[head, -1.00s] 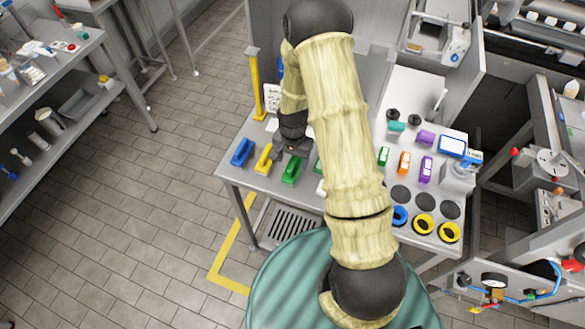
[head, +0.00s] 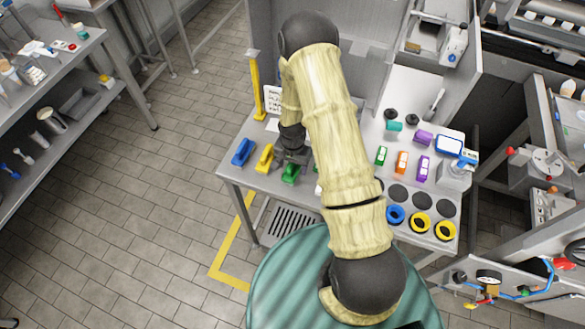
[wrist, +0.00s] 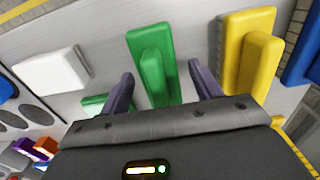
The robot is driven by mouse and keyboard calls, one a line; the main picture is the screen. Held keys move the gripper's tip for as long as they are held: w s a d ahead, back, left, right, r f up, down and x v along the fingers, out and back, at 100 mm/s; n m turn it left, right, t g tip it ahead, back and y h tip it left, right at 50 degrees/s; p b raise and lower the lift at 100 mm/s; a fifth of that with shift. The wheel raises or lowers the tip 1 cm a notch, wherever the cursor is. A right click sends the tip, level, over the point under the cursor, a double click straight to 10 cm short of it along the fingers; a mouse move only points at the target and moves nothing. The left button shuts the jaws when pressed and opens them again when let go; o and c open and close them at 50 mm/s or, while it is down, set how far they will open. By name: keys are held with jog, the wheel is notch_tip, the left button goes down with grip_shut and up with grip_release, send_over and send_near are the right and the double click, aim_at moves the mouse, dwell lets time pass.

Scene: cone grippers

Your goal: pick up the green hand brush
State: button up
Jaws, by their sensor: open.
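The green hand brush (head: 290,174) lies on the grey metal table near its front left edge. In the wrist view the green brush (wrist: 152,58) is a block with a raised grip, and its near end reaches between my two fingers. My gripper (wrist: 160,82) is open, with one dark finger on each side of the brush and a gap visible on both sides. In the head view my gripper (head: 288,158) is over the brush and partly hides it. I cannot tell how far above the table the fingertips are.
A yellow brush (head: 265,158) and a blue brush (head: 243,152) lie to the left of the green one. A white block (wrist: 52,72) lies on its other side. A yellow post (head: 257,86) stands at the table's back left. Coloured items and round discs fill the right side.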

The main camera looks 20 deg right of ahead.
jog(key=c, duration=1.2)
notch_tip(320, 180, up, 10)
jog(key=b, duration=0.3)
